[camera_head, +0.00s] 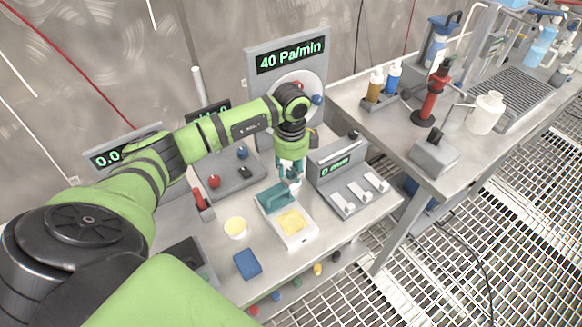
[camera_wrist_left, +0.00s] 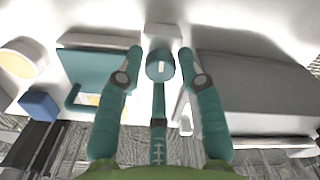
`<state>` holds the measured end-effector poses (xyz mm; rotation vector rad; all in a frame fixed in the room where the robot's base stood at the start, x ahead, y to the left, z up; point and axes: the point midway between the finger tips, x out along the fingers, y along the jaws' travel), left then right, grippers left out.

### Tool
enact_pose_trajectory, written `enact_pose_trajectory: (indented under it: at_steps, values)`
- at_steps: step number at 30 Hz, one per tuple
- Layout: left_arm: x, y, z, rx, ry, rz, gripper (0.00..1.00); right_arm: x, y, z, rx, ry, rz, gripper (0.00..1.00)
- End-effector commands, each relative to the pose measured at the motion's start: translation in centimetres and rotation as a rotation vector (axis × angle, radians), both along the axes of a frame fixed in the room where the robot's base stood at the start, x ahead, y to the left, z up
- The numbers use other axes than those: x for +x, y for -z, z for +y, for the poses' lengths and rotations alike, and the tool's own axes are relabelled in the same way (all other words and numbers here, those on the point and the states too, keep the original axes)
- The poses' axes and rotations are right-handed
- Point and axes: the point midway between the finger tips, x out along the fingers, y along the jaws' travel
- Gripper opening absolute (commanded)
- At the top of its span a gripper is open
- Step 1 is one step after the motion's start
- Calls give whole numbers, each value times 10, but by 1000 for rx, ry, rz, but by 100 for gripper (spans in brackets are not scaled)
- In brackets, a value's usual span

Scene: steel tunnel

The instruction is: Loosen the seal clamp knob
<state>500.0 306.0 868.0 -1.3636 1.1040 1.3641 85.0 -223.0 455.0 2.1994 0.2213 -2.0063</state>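My left gripper (camera_head: 290,172) points down over the bench, just behind and right of a teal handled block on a white tray. In the left wrist view its two teal fingers (camera_wrist_left: 161,56) are apart. A round teal knob (camera_wrist_left: 160,66) with a white mark is seen between the fingertips, with a small gap on each side. I cannot tell whether its height matches the fingertips. A narrow teal part below the knob runs toward my wrist and partly overlaps the view of it. The knob is not clear in the head view. My right gripper is not in view.
The teal handled block (camera_head: 272,196) and white tray (camera_head: 300,238) stand close to the gripper. A grey console (camera_head: 340,160) with white levers is close on the right. A yellow-filled cup (camera_head: 236,228) and blue block (camera_head: 247,264) lie in front. A large gauge panel (camera_head: 285,55) stands behind.

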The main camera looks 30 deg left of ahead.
Motion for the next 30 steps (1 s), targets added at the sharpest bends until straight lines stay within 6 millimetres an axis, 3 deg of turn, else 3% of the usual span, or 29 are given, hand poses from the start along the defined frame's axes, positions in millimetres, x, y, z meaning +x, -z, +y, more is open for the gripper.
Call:
enact_pose_trajectory:
  at_steps: [11, 24, 30]
  values:
    - [1, -10, 1, 0, 1, -4, 39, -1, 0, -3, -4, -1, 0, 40]
    - [1, -97, 0, 0, 1, -5, 39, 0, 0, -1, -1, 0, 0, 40]
    - [1, -117, 0, 0, 1, -2, 39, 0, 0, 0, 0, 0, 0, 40]
